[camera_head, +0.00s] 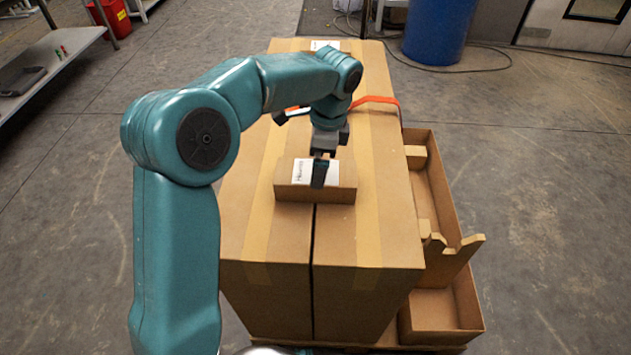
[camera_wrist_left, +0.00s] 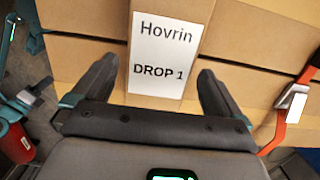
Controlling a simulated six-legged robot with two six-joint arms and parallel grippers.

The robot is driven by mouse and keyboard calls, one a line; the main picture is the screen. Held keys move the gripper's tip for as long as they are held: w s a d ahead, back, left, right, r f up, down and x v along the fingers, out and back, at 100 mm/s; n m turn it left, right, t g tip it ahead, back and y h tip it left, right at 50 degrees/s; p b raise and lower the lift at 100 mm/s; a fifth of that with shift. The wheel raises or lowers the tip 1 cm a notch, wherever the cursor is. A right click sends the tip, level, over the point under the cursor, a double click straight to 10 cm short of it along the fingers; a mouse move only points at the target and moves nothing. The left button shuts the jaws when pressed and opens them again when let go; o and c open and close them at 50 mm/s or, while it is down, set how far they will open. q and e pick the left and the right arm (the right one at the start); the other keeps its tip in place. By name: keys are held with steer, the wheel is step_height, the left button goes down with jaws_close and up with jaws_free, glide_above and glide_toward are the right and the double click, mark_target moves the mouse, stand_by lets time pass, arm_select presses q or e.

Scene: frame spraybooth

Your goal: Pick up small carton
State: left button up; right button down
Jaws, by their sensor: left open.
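The small carton (camera_head: 338,192) is a low brown box with a white label on top. It lies on two large brown cartons (camera_head: 260,235) that stand side by side. In the left wrist view the small carton's label (camera_wrist_left: 160,68) reads "Hovrin DROP 1". My left gripper (camera_head: 320,172) is over the small carton and points down, covering part of its label. In the left wrist view the left gripper (camera_wrist_left: 158,72) is open, one finger on either side of the small carton. I cannot tell how far down the fingers reach. My right gripper is not in view.
An orange strap-like item (camera_head: 376,99) lies on the large cartons behind the gripper. An open cardboard box (camera_head: 447,310) with a jagged flap stands at the right. A blue barrel (camera_head: 437,30) is at the back, and a shelf (camera_head: 50,55) at the far left.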

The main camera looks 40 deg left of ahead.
arm_select(q)
steer(key=shift+s+a+f, duration=0.1)
steer(key=shift+a+f, duration=0.1)
steer(key=shift+f, duration=0.15)
step_height(320, 180, down, 5)
steer(key=shift+s+a+r+b, duration=0.1)
steer(key=shift+a+r+b, duration=0.05)
steer(key=shift+b, duration=0.35)
steer(key=shift+a+f, duration=0.1)
steer(key=shift+f, duration=0.15)
steer(key=shift+c, duration=0.9)
steer(key=c, duration=0.9)
steer(key=shift+o, duration=0.2)
steer(key=shift+r, duration=0.15)
